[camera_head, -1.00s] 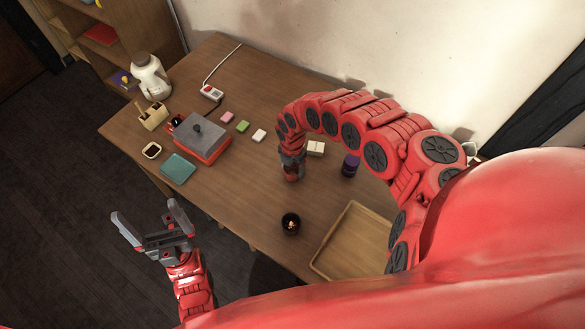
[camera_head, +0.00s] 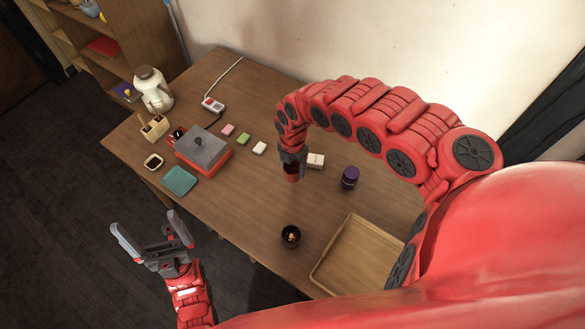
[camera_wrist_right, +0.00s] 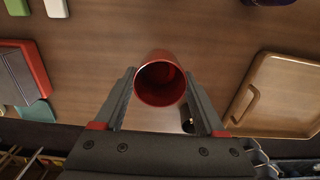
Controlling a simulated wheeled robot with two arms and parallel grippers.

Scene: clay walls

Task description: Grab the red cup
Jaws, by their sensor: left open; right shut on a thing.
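The red cup (camera_wrist_right: 160,80) sits between the fingers of my right gripper (camera_wrist_right: 163,100), which is shut on it, in the right wrist view. In the head view the red cup (camera_head: 291,172) shows below my right gripper (camera_head: 292,155), over the middle of the table; I cannot tell whether its base touches the wood. My left gripper (camera_head: 152,237) is open and empty, off the table's front left edge.
A red-and-grey box (camera_head: 203,150), teal item (camera_head: 180,180) and white jug (camera_head: 153,88) stand left.

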